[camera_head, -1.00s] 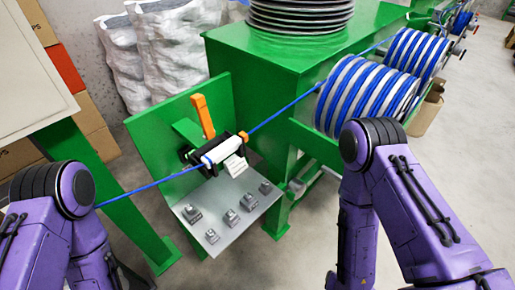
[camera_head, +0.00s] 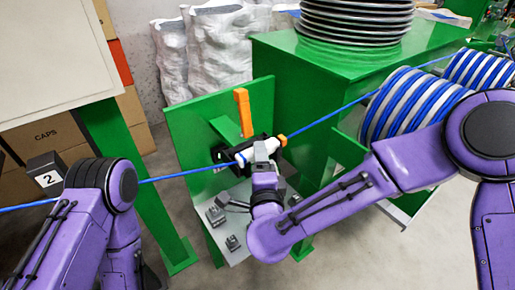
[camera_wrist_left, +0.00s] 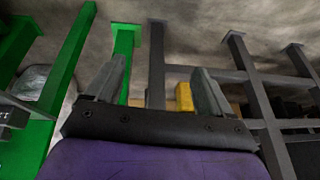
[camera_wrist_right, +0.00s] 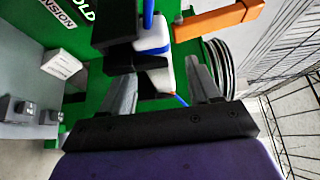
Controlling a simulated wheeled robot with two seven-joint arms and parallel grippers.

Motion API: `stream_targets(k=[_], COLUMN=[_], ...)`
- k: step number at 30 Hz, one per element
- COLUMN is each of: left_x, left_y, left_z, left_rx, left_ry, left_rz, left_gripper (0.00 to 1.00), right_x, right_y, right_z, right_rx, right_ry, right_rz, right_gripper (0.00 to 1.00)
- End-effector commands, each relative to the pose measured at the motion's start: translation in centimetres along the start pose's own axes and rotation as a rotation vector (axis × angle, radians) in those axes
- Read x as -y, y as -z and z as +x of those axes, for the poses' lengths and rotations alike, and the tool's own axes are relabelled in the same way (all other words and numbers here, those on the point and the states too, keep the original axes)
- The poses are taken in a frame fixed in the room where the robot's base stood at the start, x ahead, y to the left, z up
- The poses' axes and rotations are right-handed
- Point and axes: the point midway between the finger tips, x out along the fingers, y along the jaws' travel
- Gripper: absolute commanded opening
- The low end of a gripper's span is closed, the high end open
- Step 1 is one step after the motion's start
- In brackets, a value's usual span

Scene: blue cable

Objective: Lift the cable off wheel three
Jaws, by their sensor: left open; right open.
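The blue cable (camera_head: 340,108) runs from the left edge, through a black and white clamp (camera_head: 240,158), to blue-and-white striped drums at right. No wheel marked three is readable. My right gripper (camera_head: 265,150) is open at the clamp, beside the orange-tipped right end. In the right wrist view, the white and blue clamp part (camera_wrist_right: 155,75) lies between or just beyond the spread fingers (camera_wrist_right: 160,85); contact cannot be told. My left gripper (camera_wrist_left: 160,75) is open and empty in the left wrist view; it is hidden in the head view.
Striped drums (camera_head: 408,100) stand on a green frame at right. An orange lever (camera_head: 243,112) rises behind the clamp. A grey plate with small metal blocks (camera_head: 215,215) lies below. A box marked 2 (camera_head: 46,178) and cartons stand at left.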

Motion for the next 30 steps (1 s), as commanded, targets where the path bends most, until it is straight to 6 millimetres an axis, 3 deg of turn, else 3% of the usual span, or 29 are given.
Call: stream_targets(k=[1,6,12,13,15,18,30], left_x=[0.1,0.1,0.1,0.1,0.1,0.1,0.1], left_y=[0.4,0.5,0.5,0.5,0.5,0.5,0.5], left_z=[-0.9,-1.2,-1.1,-1.1,-1.1,-1.1,-1.1], left_rx=[0.0,0.0,0.0,0.0,0.0,0.0,0.0], left_ry=[0.0,0.0,0.0,0.0,0.0,0.0,0.0], left_rz=[0.0,0.0,0.0,0.0,0.0,0.0,0.0], left_gripper=[0.83,0.83,0.83,0.83,0.83,0.83,0.83], right_x=[0.6,0.2,0.1,0.1,0.1,0.1,0.9], right_y=[-0.1,-0.1,-0.1,-0.2,-0.2,-0.2,-0.1], right_z=[1.0,3.1,3.2,3.2,3.2,3.2,3.2], right_rx=[-0.003,-0.001,0.0,0.0,0.0,0.0,0.0], right_ry=[-0.001,-0.001,-0.001,-0.001,-0.001,-0.001,0.0], right_rz=[0.002,0.0,-0.001,-0.001,-0.001,-0.001,0.0], right_gripper=[0.62,0.62,0.62,0.58,0.36,0.1,0.09])
